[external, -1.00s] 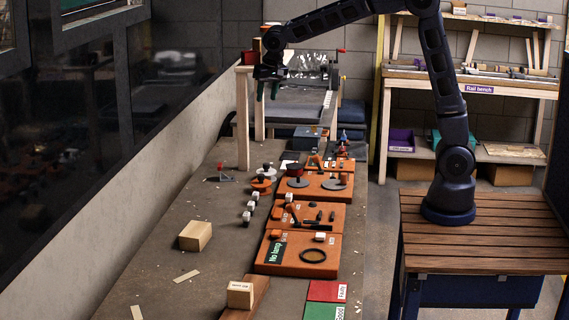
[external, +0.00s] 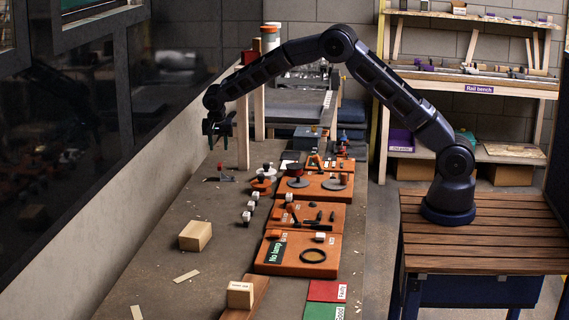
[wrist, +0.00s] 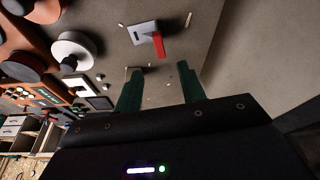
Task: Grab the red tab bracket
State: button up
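The red tab bracket (wrist: 144,33) is a light grey plate with a slot and an upright red tab (wrist: 159,45). It lies on the grey-brown bench top, beyond my fingertips in the wrist view. In the external view the bracket (external: 226,179) is small, near the far end of the bench, left of the orange boards. My gripper (external: 217,143) hangs above the bench over the bracket, fingers pointing down. In the wrist view my gripper (wrist: 158,70) is open, with its two green fingers apart and nothing between them. The gripper and the bracket are not touching.
A white-topped round part (wrist: 74,48) stands left of the bracket in the wrist view. Orange boards (external: 262,262) with fittings line the bench's right side. A wooden post (external: 243,135) stands close right of my gripper. A wooden block (external: 195,236) sits nearer; bench around the bracket is mostly clear.

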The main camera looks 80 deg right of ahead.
aim_at(220, 165)
jog(key=shift+w+d+f, duration=0.2)
jog(key=shift+w+f, duration=0.1)
jog(key=shift+f, duration=0.4)
jog(key=x, duration=0.5)
jog(key=shift+f, duration=0.2)
jog(key=shift+s+x, duration=0.15)
jog(key=shift+x, duration=1.2)
jog(key=shift+s+x, duration=0.1)
jog(key=shift+x, duration=1.2)
jog(key=shift+a, duration=0.15)
grip_shut()
